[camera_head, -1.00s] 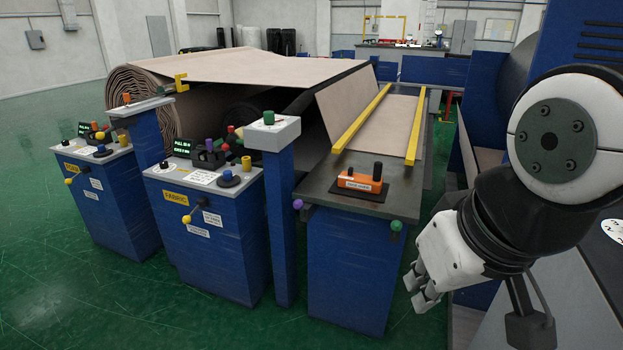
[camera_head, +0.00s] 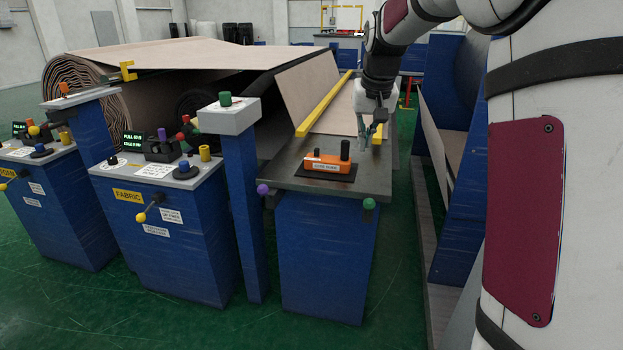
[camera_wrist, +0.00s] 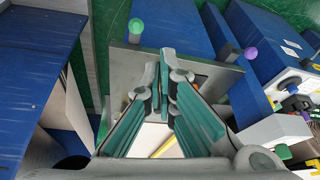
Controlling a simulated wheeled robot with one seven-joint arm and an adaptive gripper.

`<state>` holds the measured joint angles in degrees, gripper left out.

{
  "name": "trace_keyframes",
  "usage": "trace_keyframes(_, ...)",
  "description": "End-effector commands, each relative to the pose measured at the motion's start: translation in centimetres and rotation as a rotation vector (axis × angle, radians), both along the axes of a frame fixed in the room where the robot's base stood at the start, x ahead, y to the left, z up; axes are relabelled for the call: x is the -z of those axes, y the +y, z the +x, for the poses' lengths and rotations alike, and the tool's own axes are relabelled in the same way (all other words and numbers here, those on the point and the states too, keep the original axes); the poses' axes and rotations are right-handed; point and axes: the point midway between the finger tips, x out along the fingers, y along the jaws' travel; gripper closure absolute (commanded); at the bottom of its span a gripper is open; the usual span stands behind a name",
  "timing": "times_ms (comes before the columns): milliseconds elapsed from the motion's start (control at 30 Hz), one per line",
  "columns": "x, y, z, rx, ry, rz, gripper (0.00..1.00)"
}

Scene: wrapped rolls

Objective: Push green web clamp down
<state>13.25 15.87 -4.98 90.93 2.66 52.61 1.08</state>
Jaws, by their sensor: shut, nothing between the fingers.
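A green knob (camera_head: 369,204) on a short dark stem, which looks like the green web clamp, sticks out at the front right corner of the dark table (camera_head: 285,178). In the wrist view the green knob (camera_wrist: 136,26) is at the upper left, beyond my fingertips and apart from them. My gripper (camera_head: 367,135) is shut and empty, pointing down over the table's right side, behind the knob. Its fingertips (camera_wrist: 165,62) meet in the wrist view. How high it is above the table is hard to tell.
A purple knob (camera_head: 262,189) is at the table's front left corner. An orange block tool (camera_head: 327,162) lies on the table, left of my gripper. A post with a green button (camera_head: 225,98) stands left.

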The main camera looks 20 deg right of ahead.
Motion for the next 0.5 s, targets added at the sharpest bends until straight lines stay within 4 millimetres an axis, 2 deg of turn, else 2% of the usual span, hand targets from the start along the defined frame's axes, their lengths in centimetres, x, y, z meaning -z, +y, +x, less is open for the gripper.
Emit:
trace_keyframes(33, 2.4, -1.7, 2.2, 0.020, 0.010, 0.000, 1.00)
trace_keyframes(200, 7.7, -6.4, 7.4, 0.075, 0.020, -0.009, 1.00)
trace_keyframes(333, 10.8, -8.8, 9.7, 0.101, 0.025, -0.015, 1.00)
trace_keyframes(500, 12.6, -10.3, 11.0, 0.116, 0.027, -0.018, 1.00)
